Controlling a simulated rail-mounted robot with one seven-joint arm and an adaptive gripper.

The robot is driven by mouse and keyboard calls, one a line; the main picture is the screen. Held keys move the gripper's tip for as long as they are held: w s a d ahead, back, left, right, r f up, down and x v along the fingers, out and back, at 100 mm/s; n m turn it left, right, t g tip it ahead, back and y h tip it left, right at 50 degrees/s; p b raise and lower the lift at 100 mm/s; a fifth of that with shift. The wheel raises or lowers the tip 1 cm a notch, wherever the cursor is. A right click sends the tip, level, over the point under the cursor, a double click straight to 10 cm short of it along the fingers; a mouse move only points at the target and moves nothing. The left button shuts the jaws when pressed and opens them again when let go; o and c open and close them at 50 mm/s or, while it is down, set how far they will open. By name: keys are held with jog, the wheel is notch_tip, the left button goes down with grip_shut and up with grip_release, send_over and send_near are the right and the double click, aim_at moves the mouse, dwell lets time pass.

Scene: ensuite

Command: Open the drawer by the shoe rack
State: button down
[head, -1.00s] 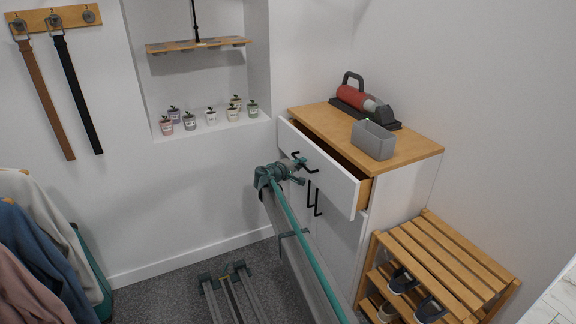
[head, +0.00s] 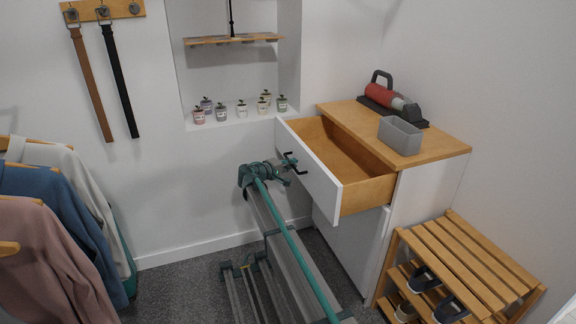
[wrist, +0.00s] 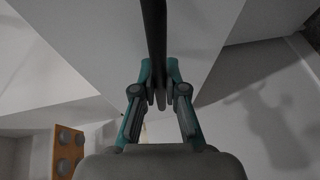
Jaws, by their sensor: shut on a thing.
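The drawer (head: 334,172) is at the top of a white cabinet with a wooden top, to the left of the wooden shoe rack (head: 462,262). It is pulled well out, and its wooden inside shows empty. My gripper (head: 290,164) is at the drawer's white front, shut on the black handle (head: 294,166). In the wrist view the fingers (wrist: 159,98) close around the dark handle bar (wrist: 154,40), with the white drawer front behind. The exact finger contact is small in the head view.
A grey bin (head: 400,135) and a red-and-grey device (head: 390,98) stand on the cabinet top. Small pots (head: 242,109) line the wall niche. Clothes (head: 60,220) hang at left. Carpet in front of the cabinet is partly clear.

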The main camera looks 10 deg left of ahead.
jog(key=c, duration=1.2)
grip_release()
jog(key=shift+d, duration=0.1)
jog(key=v, duration=1.2)
jog(key=shift+r, duration=0.1)
